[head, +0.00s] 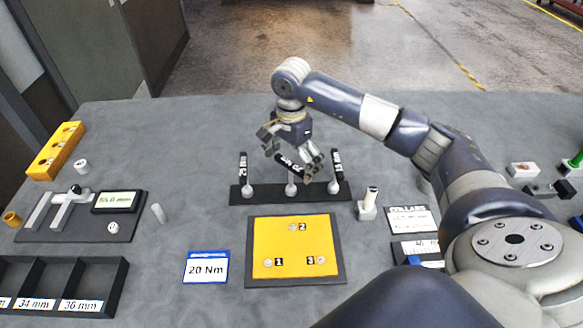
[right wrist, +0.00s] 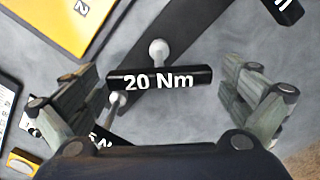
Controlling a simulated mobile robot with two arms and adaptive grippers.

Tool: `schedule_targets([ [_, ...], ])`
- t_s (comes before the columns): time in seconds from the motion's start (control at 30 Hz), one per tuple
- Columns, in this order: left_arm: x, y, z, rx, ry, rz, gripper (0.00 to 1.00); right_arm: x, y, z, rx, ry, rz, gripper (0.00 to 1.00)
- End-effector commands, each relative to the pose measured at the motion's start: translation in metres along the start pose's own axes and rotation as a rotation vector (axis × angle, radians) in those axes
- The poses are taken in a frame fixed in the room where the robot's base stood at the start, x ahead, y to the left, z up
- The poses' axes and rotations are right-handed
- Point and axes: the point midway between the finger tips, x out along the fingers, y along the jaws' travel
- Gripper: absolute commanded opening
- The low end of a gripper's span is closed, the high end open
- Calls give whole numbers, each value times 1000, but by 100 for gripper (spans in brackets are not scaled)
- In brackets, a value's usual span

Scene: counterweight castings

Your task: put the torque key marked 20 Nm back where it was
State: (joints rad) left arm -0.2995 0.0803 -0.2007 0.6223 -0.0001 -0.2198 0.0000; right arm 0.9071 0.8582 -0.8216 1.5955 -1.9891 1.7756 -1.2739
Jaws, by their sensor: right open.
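The torque key marked 20 Nm (right wrist: 160,79) has a black handle that lies between the spread fingers of my right gripper (right wrist: 160,98) in the right wrist view, with gaps on both sides. In the head view this handle (head: 290,163) is tilted and partly covered by my right gripper (head: 289,160), which is open above the middle of the black rack (head: 270,194). A pale stem with a round collar shows under the handle at the rack's middle place. I cannot tell whether it is fully seated. My left gripper is not in view.
The 25 Nm key (head: 244,166) and another key (head: 338,165) stand at the rack's left and right ends. A yellow plate (head: 265,245) numbered 1 to 3 lies in front, beside a 20 Nm card (head: 206,268). A small post (head: 368,205) stands right of the rack.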

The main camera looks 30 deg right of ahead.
Motion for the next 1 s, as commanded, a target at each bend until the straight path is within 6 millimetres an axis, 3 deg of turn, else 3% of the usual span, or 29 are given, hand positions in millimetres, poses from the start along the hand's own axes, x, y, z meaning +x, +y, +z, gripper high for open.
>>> schedule_targets([
  [0.2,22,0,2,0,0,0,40,-46,-1,-1,0,3,-6,100],
  [0.43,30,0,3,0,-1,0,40,-88,0,0,1,2,-1,100],
  [0.63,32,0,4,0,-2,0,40,-102,0,0,1,1,1,100],
  [1.0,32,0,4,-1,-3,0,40,-103,0,0,1,1,2,100],
])
